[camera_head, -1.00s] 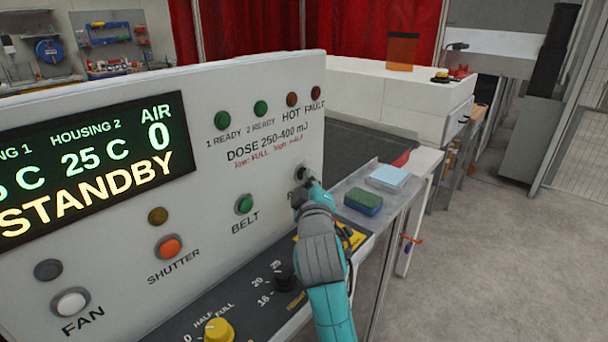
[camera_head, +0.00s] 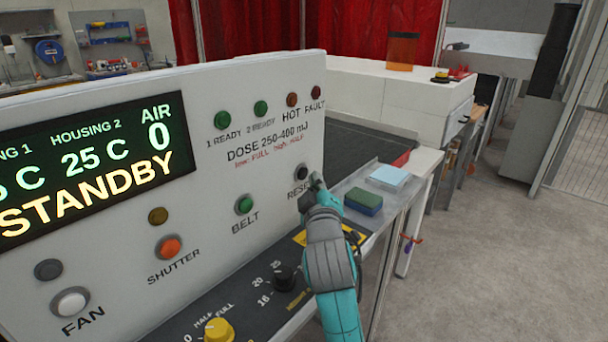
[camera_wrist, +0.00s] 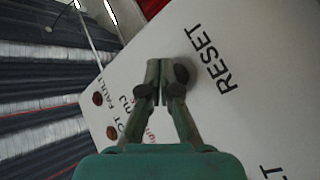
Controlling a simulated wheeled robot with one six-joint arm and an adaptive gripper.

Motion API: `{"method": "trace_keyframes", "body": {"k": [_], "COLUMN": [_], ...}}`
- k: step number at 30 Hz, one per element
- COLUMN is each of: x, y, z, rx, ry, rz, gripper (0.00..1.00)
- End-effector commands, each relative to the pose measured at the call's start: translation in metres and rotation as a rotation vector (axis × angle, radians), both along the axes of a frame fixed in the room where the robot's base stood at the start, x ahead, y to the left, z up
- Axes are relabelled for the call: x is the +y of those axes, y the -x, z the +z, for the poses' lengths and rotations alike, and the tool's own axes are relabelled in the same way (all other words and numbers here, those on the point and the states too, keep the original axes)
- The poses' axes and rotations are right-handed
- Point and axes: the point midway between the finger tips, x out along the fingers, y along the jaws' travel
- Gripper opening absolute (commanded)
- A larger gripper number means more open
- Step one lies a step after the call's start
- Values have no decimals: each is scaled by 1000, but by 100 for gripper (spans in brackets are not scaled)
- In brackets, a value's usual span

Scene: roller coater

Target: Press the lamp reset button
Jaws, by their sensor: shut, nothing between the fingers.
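The black reset button (camera_head: 302,172) is near the right edge of the white panel, with its RESET label below it, partly covered by my gripper. My gripper (camera_head: 316,182) is shut and empty, its fingertips just right of and below the button in the head view. A small gap seems to show between them, but contact cannot be told for sure. In the wrist view the shut fingers (camera_wrist: 162,68) point at the panel beside the RESET label (camera_wrist: 214,60). A dark round shape by the fingertips there may be the button or part of a finger.
The panel also carries the green BELT button (camera_head: 244,205), the orange SHUTTER button (camera_head: 168,247) and the white FAN button (camera_head: 70,303). A black knob (camera_head: 285,278) and a yellow knob (camera_head: 218,330) sit below.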

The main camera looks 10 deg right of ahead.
Motion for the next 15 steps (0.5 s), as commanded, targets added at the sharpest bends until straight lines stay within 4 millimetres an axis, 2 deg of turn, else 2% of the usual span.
{"method": "trace_keyframes", "body": {"k": [15], "x": [-25], "y": [34], "z": [0], "rx": [0], "ry": [0], "rz": [-1], "gripper": [0]}}
